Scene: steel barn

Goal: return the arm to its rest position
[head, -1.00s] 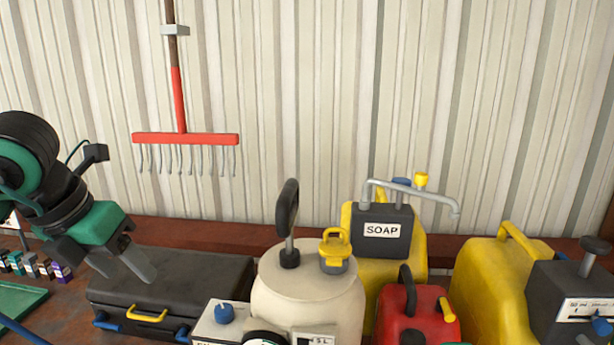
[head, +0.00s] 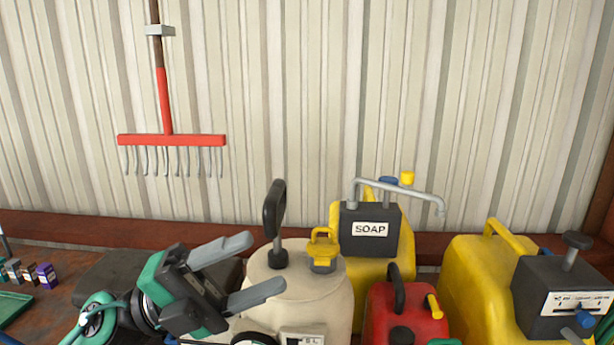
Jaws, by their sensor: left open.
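My left gripper (head: 258,268) is in the lower left middle of the head view. Its two grey fingers point right and stand apart, with nothing between them. It is in front of the black case (head: 105,270) and hides most of it. The fingertips overlap the left side of the cream tank (head: 312,292) in the picture; I cannot tell whether they touch it. My right gripper is not in view.
A yellow soap container (head: 398,263) with a grey spout, a red can (head: 418,320) and a large yellow can (head: 470,280) crowd the right. A red rake (head: 170,140) hangs on the wall.

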